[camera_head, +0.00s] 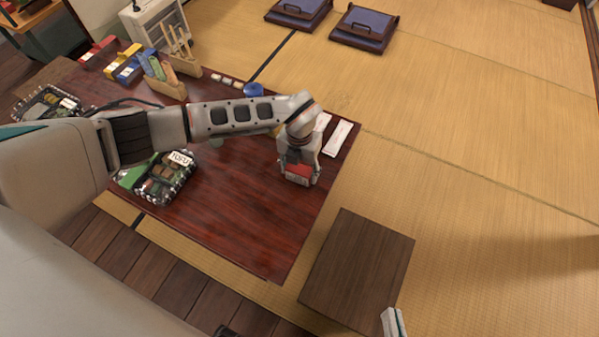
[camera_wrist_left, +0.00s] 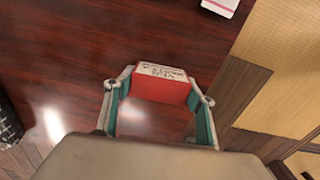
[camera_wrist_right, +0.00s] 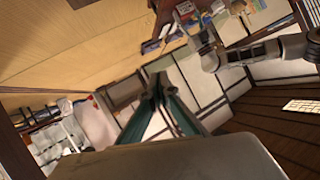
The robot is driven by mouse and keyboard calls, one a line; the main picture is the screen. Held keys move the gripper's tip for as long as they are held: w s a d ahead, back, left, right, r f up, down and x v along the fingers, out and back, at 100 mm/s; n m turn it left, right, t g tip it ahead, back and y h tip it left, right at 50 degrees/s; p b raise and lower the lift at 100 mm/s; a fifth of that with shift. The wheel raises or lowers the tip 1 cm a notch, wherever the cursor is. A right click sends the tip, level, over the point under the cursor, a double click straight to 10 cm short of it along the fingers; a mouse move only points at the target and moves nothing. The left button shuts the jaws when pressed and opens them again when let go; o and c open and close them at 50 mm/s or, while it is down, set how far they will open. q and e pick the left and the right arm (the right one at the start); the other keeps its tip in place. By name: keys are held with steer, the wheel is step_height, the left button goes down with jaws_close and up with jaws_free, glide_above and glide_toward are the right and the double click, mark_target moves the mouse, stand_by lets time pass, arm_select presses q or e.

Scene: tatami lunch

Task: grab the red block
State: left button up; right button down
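The red block (camera_head: 298,172) is near the right edge of the dark red table, under my left gripper (camera_head: 298,160). In the left wrist view the red block (camera_wrist_left: 160,90) has a pale lettered face at its far side. My left gripper (camera_wrist_left: 160,92) has one finger on each side of the block, with the tips very close to its sides. I cannot tell whether they clamp it. The block looks at or just above the table top. My right gripper (camera_wrist_right: 157,88) is shut and empty, away from the table; its tip shows in the head view (camera_head: 393,322).
White cards (camera_head: 338,138) lie beyond the block. A low brown stand (camera_head: 355,270) is at the right.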

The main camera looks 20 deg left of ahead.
mark_target(300, 166)
stand_by(0.3)
